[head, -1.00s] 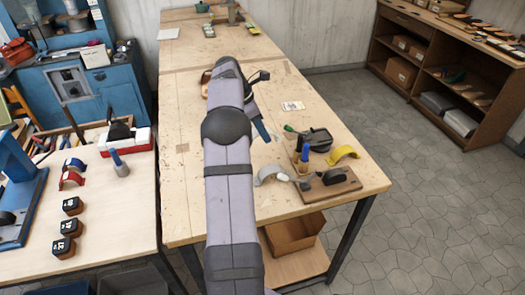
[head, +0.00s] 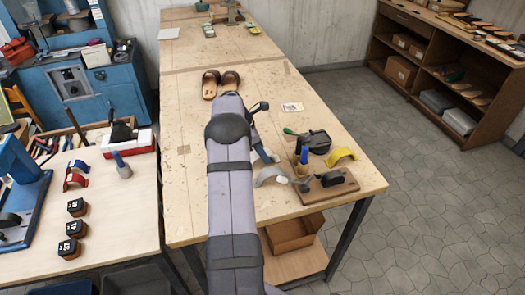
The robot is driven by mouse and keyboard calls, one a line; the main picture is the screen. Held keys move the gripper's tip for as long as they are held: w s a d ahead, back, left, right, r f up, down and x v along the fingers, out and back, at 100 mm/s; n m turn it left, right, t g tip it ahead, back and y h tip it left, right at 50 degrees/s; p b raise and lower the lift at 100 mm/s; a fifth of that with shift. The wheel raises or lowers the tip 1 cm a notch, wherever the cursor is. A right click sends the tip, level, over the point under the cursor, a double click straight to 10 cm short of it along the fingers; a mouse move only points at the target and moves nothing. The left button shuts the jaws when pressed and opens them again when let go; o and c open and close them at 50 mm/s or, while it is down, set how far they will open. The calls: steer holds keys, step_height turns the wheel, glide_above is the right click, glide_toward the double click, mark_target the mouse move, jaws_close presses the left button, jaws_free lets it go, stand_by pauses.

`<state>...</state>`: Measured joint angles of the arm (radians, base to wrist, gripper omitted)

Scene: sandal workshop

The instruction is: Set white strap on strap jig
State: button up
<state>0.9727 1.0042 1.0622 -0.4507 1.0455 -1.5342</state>
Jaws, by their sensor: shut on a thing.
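The white strap (head: 270,175) is a pale arch near the right side of the wooden workbench, left of the strap jig. The strap jig looks to be the brown wooden board (head: 343,189) with a dark round part on it, near the bench's front right edge. My gripper (head: 268,157) is at the top of the white strap and shut on it. The fingertips are small here and partly blurred into the strap. I cannot tell whether the strap is clear of the bench. Its right end shows close to the jig's left edge.
A blue-handled tool (head: 304,153), a yellow strap (head: 341,154) and a dark device (head: 312,141) crowd the jig's far side. A card (head: 292,107) and brown sandals (head: 221,81) lie farther back. The left table holds red (head: 75,181) and blue straps.

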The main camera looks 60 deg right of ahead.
steer(key=shift+f, duration=0.15)
steer(key=o, duration=1)
steer(key=b+v, duration=0.3)
steer(key=v, duration=0.9)
steer(key=shift+r, duration=0.2)
